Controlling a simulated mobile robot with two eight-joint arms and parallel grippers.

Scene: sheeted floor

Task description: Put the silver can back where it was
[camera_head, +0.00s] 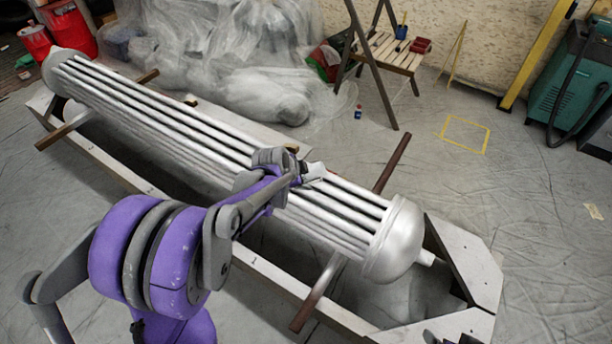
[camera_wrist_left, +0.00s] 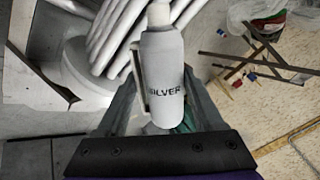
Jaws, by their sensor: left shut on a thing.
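The silver can is a pale grey spray can with a white cap and the dark word "SILVER". It stands out in the left wrist view (camera_wrist_left: 165,78), between my left gripper's fingers (camera_wrist_left: 158,92). In the head view, my left gripper (camera_head: 301,174) is shut on the silver can (camera_head: 314,172), above the silver tube bundle; only a small part of the can shows there. I cannot tell whether the can touches the tubes.
The tube bundle (camera_head: 385,238) with its domed end lies across a long trough frame (camera_head: 462,262) on brown bars. Behind stand a wooden stepladder (camera_head: 386,52), a small blue can (camera_head: 358,112) and a teal machine (camera_head: 570,85). A yellow taped square (camera_head: 465,135) marks clear floor.

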